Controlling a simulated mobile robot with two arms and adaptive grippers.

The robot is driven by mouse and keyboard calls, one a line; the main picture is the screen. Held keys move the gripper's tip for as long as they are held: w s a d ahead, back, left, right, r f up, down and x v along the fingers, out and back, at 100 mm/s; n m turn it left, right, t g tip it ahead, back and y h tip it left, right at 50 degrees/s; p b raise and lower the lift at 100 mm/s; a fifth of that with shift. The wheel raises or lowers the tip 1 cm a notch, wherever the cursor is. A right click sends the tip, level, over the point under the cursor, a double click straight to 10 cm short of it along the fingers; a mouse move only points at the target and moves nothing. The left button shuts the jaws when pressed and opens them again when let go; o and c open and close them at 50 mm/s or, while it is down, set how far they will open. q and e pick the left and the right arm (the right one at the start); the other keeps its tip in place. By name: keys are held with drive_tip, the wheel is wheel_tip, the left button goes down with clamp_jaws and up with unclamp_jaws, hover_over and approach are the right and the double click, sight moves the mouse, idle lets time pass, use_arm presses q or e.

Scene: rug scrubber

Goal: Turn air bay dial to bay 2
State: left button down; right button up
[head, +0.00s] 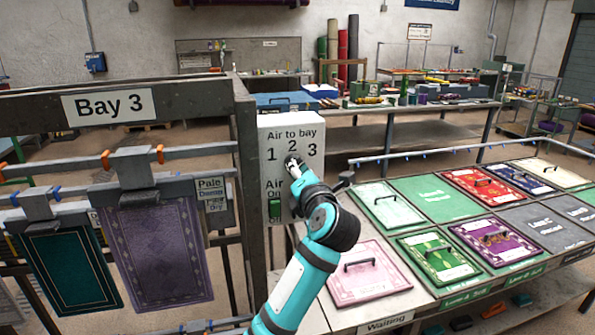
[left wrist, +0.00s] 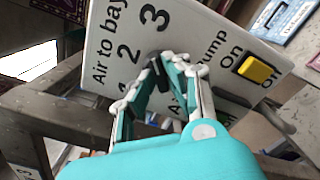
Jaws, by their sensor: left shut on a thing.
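The white air panel (head: 290,134) reads "Air to bay" with the numbers 1, 2 and 3 in an arc. It also shows in the left wrist view (left wrist: 120,28). A small dark dial (left wrist: 153,58) sits below the numbers. My left gripper (head: 293,164) is at the dial, and its fingertips (left wrist: 156,70) are closed around it in the left wrist view. The fingers cover most of the dial, so I cannot tell which number it points to. My right gripper is in neither view.
A green control (head: 274,209) is low on the panel, and a yellow switch (left wrist: 257,71) sits between "On" and "Off". The Bay 3 rack (head: 190,88) with hanging rugs stands close on the left. A bench of rug samples (head: 432,198) is on the right.

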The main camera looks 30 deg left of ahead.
use_arm(q)
drive_tip(key=shift+n+b, duration=4.35)
drive_tip(key=shift+n, duration=0.55)
drive_tip(key=c, duration=1.4)
unclamp_jaws()
drive_tip(key=shift+o, duration=0.2)
wheel_tip(320, 180, up, 10)
